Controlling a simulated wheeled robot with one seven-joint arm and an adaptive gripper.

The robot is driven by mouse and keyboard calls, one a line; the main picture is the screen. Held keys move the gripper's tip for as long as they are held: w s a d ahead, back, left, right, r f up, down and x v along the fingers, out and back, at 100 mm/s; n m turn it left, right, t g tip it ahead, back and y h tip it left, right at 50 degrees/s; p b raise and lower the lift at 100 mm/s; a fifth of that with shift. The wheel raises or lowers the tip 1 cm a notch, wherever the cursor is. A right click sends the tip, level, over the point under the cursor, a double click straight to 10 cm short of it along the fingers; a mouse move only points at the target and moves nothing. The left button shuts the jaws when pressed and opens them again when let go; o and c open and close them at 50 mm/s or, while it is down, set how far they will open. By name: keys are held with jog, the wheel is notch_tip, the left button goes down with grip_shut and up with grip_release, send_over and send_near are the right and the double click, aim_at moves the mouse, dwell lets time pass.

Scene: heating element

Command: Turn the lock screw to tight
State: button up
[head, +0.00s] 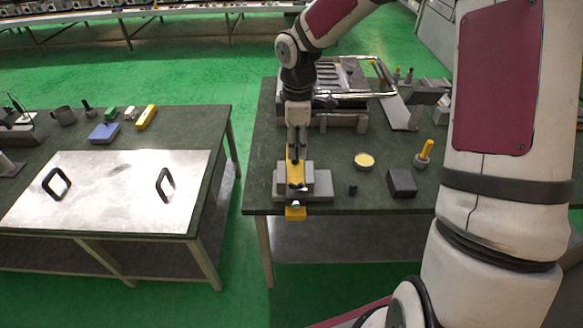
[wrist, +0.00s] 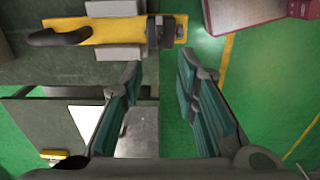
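A yellow bar (wrist: 108,30) with a curved black handle (wrist: 60,38) lies across a grey metal block (wrist: 115,8) in the wrist view. A dark bolt-like part (wrist: 162,32) sits near the bar's right end; it looks like the lock screw, but I cannot tell how tight it is. In the head view the yellow bar (head: 295,172) is on the stepped grey fixture (head: 318,186) at the table's front edge. My gripper (wrist: 160,72) is open, its fingers apart with nothing between them. In the head view it points down over the fixture and partly hides the bar.
The green-topped table (head: 345,205) also holds a yellow-topped round tin (head: 364,161), a dark block (head: 402,183) and a yellow-handled tool (head: 424,153). A metal rack (head: 340,85) stands behind. A second table (head: 205,130) with a handled metal plate (head: 110,190) is at left, across a floor gap.

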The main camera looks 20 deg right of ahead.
aim_at(296, 183)
notch_tip(296, 183, down, 14)
jog(key=shift+w+p, duration=0.1)
jog(key=shift+p, duration=0.4)
grip_shut()
